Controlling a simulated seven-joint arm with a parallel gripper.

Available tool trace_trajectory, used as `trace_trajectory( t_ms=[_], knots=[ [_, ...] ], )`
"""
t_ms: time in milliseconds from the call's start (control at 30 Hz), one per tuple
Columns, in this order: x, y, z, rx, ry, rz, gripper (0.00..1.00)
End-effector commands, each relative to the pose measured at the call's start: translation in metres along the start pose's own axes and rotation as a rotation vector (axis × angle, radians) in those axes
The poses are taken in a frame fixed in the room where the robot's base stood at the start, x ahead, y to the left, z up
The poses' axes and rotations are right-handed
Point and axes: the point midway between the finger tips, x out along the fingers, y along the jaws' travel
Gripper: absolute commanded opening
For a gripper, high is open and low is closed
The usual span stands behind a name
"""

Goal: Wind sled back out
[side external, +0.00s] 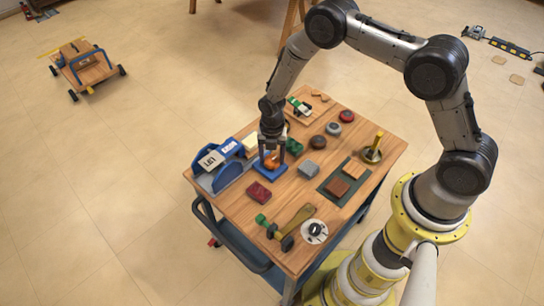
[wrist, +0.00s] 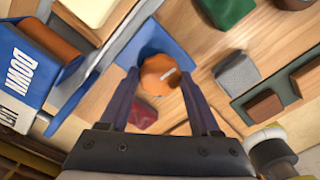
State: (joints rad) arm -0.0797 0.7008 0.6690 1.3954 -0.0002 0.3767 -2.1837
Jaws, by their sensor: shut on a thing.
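An orange knob (side external: 271,162) sits on a blue base (side external: 262,174) near the left-middle of the wooden worktop. A blue-sided unit (side external: 229,178) with white lettered plates stands just left of the base. I cannot tell which part is the sled.
A dark red block (side external: 259,192), a grey block (side external: 308,169) and a green block (side external: 293,147) lie close around the base. A dark green tray (side external: 345,183) with brown blocks is to the right. A brass post (side external: 375,147) stands at the right edge.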

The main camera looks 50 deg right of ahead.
Motion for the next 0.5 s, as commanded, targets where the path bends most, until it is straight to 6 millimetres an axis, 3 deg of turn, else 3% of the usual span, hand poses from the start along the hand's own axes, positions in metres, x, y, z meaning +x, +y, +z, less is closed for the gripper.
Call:
trace_trajectory(
  t_ms=[167, 200, 333, 500],
  knots=[
    [-0.0013, 0.0008, 0.0003, 0.001, -0.001, 0.001, 0.08],
    [-0.0013, 0.0007, 0.0003, 0.001, -0.001, 0.001, 0.69],
    [-0.0009, 0.0005, 0.0002, 0.001, -0.001, 0.001, 0.93],
    [-0.0004, 0.0003, 0.0001, 0.001, 0.000, 0.000, 0.94]
  ],
)
